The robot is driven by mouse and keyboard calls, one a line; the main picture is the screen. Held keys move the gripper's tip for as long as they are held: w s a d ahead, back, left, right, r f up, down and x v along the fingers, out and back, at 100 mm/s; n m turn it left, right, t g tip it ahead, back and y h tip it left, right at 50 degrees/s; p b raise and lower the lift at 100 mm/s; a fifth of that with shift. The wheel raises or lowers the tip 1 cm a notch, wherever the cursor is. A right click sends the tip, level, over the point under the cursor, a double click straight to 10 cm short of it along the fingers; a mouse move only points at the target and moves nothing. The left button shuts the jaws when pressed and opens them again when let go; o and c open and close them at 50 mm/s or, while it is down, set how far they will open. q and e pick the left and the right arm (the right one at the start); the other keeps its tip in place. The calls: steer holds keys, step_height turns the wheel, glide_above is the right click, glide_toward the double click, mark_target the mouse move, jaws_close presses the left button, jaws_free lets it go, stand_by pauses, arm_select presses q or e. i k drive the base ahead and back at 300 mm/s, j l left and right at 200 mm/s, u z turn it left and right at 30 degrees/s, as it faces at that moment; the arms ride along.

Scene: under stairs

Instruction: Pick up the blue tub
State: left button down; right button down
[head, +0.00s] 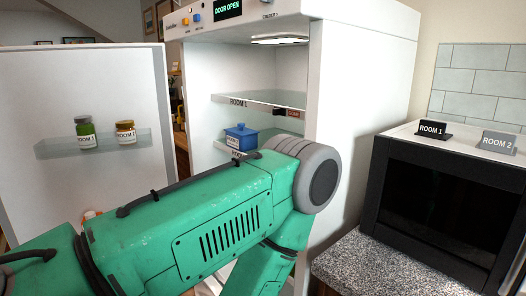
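The blue tub (241,137) has a lid with a knob and a white label on its front. It sits on the lower glass shelf (218,144) inside the open white fridge (196,80). A large green arm of mine crosses the foreground, and its grey joint is just in front of and to the right of the tub. The arm hides part of the fridge below that shelf. No gripper fingers show in the head view, so I cannot see either gripper or whether anything is held.
The open fridge door (70,200) at left holds a green jar (85,131) and a brown jar (125,133) on a shelf. An upper shelf (262,99) hangs above the tub. A black-fronted appliance (436,205) with room signs stands right on a speckled counter (362,272).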

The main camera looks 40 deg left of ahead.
mark_target(249, 142)
steer(key=u, duration=2.2)
steer(key=i+j, duration=0.55)
steer(key=j, duration=0.1)
